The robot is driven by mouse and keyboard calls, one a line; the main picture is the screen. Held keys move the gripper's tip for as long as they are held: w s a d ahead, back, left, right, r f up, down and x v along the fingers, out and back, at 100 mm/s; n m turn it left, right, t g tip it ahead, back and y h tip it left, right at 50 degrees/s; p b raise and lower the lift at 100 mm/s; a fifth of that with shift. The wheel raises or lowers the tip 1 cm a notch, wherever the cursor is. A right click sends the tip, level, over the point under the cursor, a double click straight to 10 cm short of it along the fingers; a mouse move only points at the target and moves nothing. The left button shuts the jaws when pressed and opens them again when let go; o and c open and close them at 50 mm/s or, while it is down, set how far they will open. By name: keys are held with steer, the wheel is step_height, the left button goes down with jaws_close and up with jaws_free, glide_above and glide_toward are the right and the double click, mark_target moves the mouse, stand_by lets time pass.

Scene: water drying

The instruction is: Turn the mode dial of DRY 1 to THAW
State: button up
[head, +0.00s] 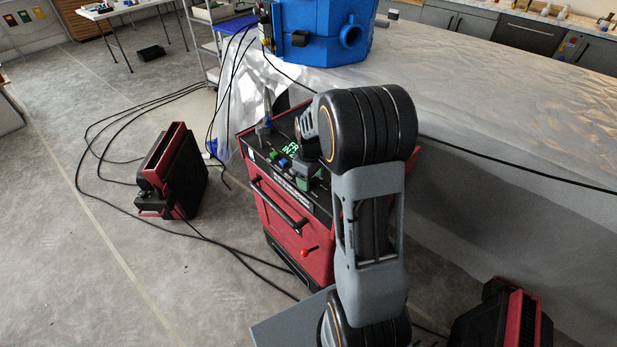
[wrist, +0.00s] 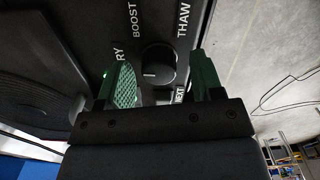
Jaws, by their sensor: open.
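The mode dial (wrist: 158,64) is a round black knob with a white mark on its left part, seen in the wrist view. In the head view, the red machine with the black top panel (head: 262,148) stands in the middle, and my gripper (head: 304,181) is over that panel, largely hidden by my arm. The dial is hidden there.
A blue tank (head: 318,30) stands behind on a sheet-covered platform (head: 470,100). Red-black units sit on the floor at left (head: 172,172) and lower right (head: 500,320). Cables cross the floor at left.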

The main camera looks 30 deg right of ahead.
steer(key=c, duration=0.9)
